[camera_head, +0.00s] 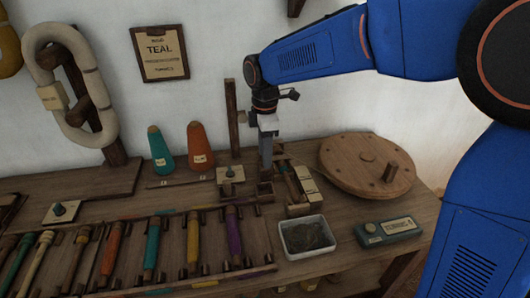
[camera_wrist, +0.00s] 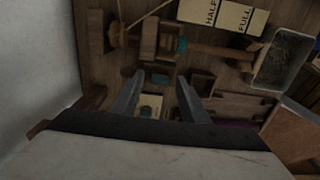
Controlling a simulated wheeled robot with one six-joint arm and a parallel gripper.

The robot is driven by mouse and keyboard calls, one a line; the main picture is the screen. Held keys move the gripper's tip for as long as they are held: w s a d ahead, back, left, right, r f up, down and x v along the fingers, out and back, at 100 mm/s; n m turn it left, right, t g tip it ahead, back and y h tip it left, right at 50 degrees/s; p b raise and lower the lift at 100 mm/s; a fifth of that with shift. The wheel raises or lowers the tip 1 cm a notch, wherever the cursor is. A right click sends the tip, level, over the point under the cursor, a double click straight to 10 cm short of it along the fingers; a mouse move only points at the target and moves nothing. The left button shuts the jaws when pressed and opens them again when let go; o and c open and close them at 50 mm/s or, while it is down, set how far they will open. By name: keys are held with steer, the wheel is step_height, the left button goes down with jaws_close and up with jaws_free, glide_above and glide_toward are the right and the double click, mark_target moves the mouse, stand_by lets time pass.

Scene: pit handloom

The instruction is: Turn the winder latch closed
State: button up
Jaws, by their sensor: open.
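A small cream plate with a dark teal turning knob (camera_head: 230,173) sits on the bench beside the winder and looks like the winder latch. Its turn position is too small to read. In the wrist view, the plate and knob (camera_wrist: 149,108) show between my fingers, partly hidden by the gripper body. My gripper (camera_head: 266,168) points down just right of the plate, apart from it as far as I can see. In the wrist view, its two fingers (camera_wrist: 160,94) are spread with nothing held. The winder's wooden spindle (camera_wrist: 210,49) lies beyond the fingertips.
A tall wooden post (camera_head: 232,118) stands behind the plate. HALF and FULL cards (camera_head: 305,181), a grey tray (camera_head: 306,237) and a round wooden wheel (camera_head: 367,163) lie to the right. Teal and orange cones (camera_head: 201,146) stand at left. Bobbins fill a front rack (camera_head: 130,215).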

steer(key=shift+c, duration=0.6)
jaws_close()
steer(key=m, duration=0.4)
steer(key=shift+m, duration=0.3)
steer(key=m, duration=0.4)
steer(key=shift+m, duration=0.3)
steer(key=m, duration=0.4)
steer(key=shift+m, duration=2.4)
